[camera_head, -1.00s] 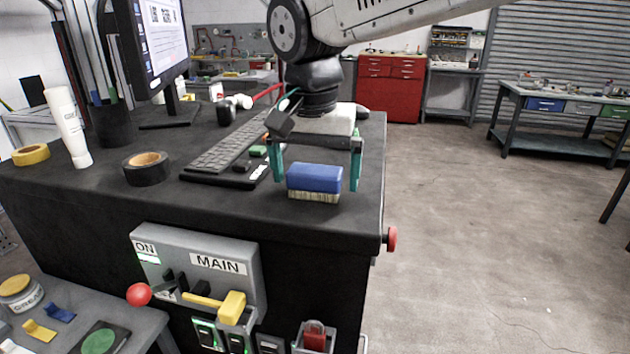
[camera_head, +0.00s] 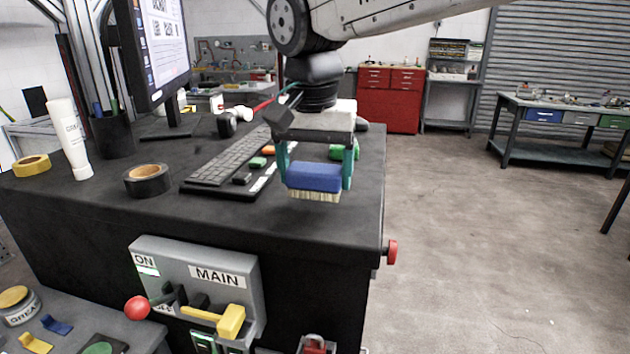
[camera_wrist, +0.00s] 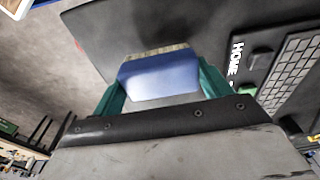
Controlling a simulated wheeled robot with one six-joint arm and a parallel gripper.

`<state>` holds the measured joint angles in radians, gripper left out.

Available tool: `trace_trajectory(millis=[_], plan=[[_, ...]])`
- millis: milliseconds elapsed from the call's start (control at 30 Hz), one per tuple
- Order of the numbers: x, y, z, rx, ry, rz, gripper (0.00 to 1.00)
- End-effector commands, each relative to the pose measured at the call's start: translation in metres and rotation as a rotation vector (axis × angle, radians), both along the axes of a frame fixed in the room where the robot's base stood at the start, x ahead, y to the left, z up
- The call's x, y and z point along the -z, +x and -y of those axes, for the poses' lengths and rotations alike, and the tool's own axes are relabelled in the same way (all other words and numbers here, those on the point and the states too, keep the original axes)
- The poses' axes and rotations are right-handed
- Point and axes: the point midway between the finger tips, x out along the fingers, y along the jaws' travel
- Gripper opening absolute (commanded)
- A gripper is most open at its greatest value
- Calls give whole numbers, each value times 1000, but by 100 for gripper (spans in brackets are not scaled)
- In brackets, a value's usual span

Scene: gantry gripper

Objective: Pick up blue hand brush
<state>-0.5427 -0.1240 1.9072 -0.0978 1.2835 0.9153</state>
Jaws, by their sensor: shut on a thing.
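The blue hand brush (camera_head: 315,178) has a blue block body and pale bristles that point down. It is at the front right of the black workbench top in the head view. My gripper (camera_head: 318,172) comes from above, and its two teal fingers are shut on the brush's two ends. In the wrist view the brush (camera_wrist: 160,76) sits between the teal fingers (camera_wrist: 162,92), with its bristles at the far side. I cannot tell for sure whether the bristles touch the bench top.
A keyboard (camera_head: 232,158) lies left of the brush, with small coloured items behind. Black tape (camera_head: 148,182), a white bottle (camera_head: 68,140) and a monitor (camera_head: 158,45) stand further left. A MAIN switch box (camera_head: 195,285) is on the bench front. Open floor lies to the right.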

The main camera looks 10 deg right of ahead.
Motion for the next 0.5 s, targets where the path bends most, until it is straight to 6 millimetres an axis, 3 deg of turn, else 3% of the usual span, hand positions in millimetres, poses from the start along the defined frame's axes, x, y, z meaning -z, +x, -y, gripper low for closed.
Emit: trace_trajectory(millis=[67, 500], plan=[[-14, 0, 0, 0, 2, 3, 53], [-22, -108, 16, -5, 2, 3, 53]])
